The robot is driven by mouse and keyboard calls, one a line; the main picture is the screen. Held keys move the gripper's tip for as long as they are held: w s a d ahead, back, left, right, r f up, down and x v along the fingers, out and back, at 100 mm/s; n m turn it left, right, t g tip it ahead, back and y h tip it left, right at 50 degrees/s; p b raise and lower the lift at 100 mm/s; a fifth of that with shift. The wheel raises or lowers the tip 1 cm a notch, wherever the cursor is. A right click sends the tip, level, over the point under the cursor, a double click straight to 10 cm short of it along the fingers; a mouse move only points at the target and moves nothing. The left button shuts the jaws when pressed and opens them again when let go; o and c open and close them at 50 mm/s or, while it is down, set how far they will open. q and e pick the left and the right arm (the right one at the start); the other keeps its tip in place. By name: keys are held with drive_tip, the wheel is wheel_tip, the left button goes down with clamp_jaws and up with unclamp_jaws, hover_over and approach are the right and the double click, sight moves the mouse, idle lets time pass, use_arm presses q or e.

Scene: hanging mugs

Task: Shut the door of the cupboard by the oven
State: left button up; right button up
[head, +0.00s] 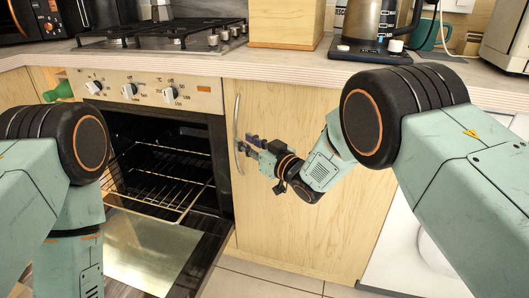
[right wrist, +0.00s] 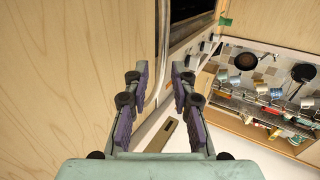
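The cupboard door (head: 315,225) is a light wood panel right of the oven. In the head view it looks flush with the front; I cannot tell whether a narrow gap is left. A curved metal handle (head: 237,135) runs upright near its left edge. My right gripper (head: 252,146) is at this handle. In the right wrist view, the right gripper (right wrist: 159,85) has its purple-padded fingers apart, with the door (right wrist: 75,70) on the left and the handle bar (right wrist: 165,60) between or just beyond the fingertips. Contact is unclear. My left gripper is out of view.
The oven (head: 160,150) stands open, its door (head: 145,245) folded down, with wire racks inside. The worktop (head: 290,65) above holds a hob (head: 160,37) and a kettle (head: 370,25). Tiled floor (head: 265,280) lies below. The right wrist view shows distant shelves of mugs (right wrist: 265,100).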

drive_tip(key=v, duration=0.6)
drive_tip(key=shift+s+d, duration=0.25)
drive_tip(key=shift+s, duration=0.05)
drive_tip(key=s+d+f+m+g+h, duration=0.3)
drive_tip(key=s+d+f+h, duration=0.2)
drive_tip(key=s+d+f, duration=0.45)
drive_tip(key=s+d+f+m+g+h, duration=0.3)
drive_tip(key=s+d+f+h, duration=0.25)
drive_tip(key=s+f, duration=0.7)
drive_tip(key=s+d+f+m+g+h, duration=0.1)
drive_tip(key=s+d+f+g, duration=0.2)
drive_tip(key=s, duration=1)
drive_tip(key=s+d+f+m+g, duration=0.25)
drive_tip(key=s+g, duration=0.25)
drive_tip(key=s, duration=0.7)
wheel_tip(320, 180, up, 13)
drive_tip(key=p, duration=1.3)
drive_tip(key=shift+d+r+n, duration=0.2)
drive_tip(key=shift+d+n, duration=0.2)
drive_tip(key=shift+n, duration=0.05)
